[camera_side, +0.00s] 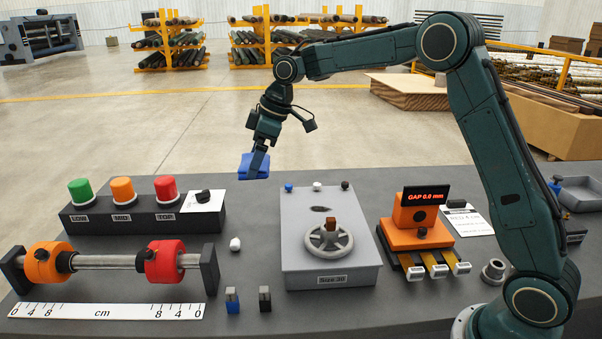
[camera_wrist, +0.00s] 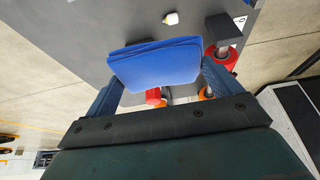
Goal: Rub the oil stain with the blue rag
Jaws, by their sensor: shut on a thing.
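My gripper (camera_side: 257,160) is shut on the blue rag (camera_side: 246,168) and holds it in the air near the far edge of the table. In the wrist view the folded blue rag (camera_wrist: 155,64) sits between the two fingers. A dark smudge, which looks like the oil stain (camera_side: 322,209), lies on top of the grey box (camera_side: 300,262). The rag is up and to the left of the stain, apart from it. The stain cannot be made out in the wrist view.
The grey box carries a handwheel (camera_side: 329,240) and small knobs along its back. A button box (camera_side: 140,217) and a shaft with orange and red collars (camera_side: 105,263) stand left. An orange gap gauge (camera_side: 418,219) stands right. A small white piece (camera_side: 235,244) lies between.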

